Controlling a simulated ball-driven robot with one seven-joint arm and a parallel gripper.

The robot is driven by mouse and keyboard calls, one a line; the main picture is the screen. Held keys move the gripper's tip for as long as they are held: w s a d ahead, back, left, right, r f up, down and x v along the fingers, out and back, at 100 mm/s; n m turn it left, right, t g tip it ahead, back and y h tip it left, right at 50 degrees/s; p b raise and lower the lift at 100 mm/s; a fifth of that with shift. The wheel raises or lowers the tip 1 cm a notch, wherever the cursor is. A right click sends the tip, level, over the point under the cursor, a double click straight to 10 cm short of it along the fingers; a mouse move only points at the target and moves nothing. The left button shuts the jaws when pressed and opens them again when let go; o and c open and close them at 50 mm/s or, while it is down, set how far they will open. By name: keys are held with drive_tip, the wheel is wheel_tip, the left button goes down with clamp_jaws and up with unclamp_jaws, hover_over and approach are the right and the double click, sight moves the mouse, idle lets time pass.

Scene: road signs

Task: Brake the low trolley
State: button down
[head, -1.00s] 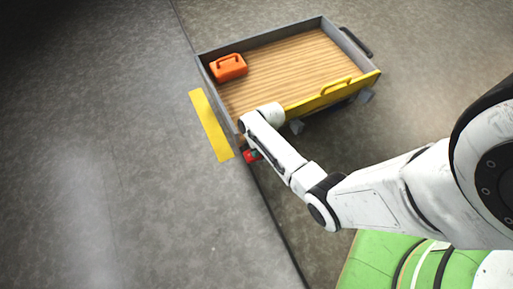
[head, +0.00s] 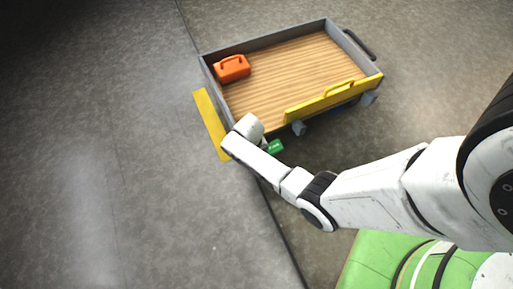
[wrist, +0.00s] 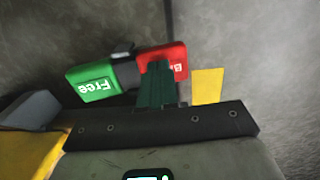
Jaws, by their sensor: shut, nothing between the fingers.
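The low trolley (head: 222,96) has grey walls, a wooden deck and a yellow front panel (head: 335,98). At its near left corner is a brake pedal. Its green end (wrist: 92,82), marked "Free", also shows in the head view (head: 275,146). Its red end (wrist: 178,58), with lettering partly covered, is hidden in the head view by my wrist. My gripper (wrist: 156,68) is shut and empty, its dark green fingers in front of the red end in the wrist view. I cannot tell whether they touch it. In the head view my wrist hides the fingers.
The concrete floor to the left is clear.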

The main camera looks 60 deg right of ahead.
drive_tip(key=shift+w+a+f+h, duration=0.15)
drive_tip(key=shift+a+f+h, duration=0.05)
drive_tip(key=shift+f+h, duration=0.1)
drive_tip(key=shift+a+f, duration=0.15)
drive_tip(key=shift+f, duration=0.1)
idle(0.4)
drive_tip(key=shift+r, duration=0.1)
wheel_tip(320, 180, up, 14)
drive_tip(key=w+a+p, duration=0.2)
drive_tip(key=p, duration=0.7)
drive_tip(key=shift+a+f, duration=0.2)
drive_tip(key=shift+a, duration=0.1)
